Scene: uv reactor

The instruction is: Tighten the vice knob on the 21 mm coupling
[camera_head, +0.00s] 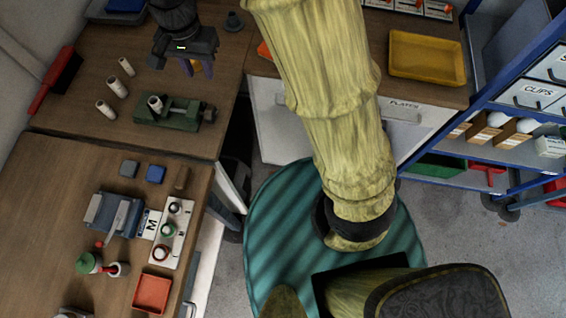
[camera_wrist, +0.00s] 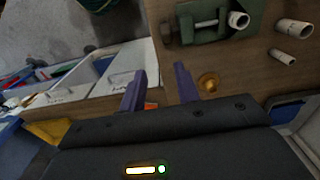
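A dark green vice (camera_head: 168,117) stands on the far wooden bench. A pale coupling (camera_head: 155,103) sits at its left end; its size cannot be read, nor how tightly it is held. The vice's dark knob (camera_head: 209,113) is at the right end. In the wrist view the vice (camera_wrist: 208,24) is at the top, its knob (camera_wrist: 166,33) on the left and the coupling (camera_wrist: 238,20) on the right. My gripper (camera_head: 197,69) is above the bench, beyond the vice and apart from it. In the wrist view my gripper's purple fingers (camera_wrist: 160,88) are spread and empty.
Several loose pale tubes (camera_head: 117,88) lie left of the vice. A brass piece (camera_wrist: 208,82) stands on the bench near my right finger. A red-handled brush (camera_head: 55,80) lies at the left edge. The near bench holds a blue-grey vice (camera_head: 112,214) and a red tray (camera_head: 152,294).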

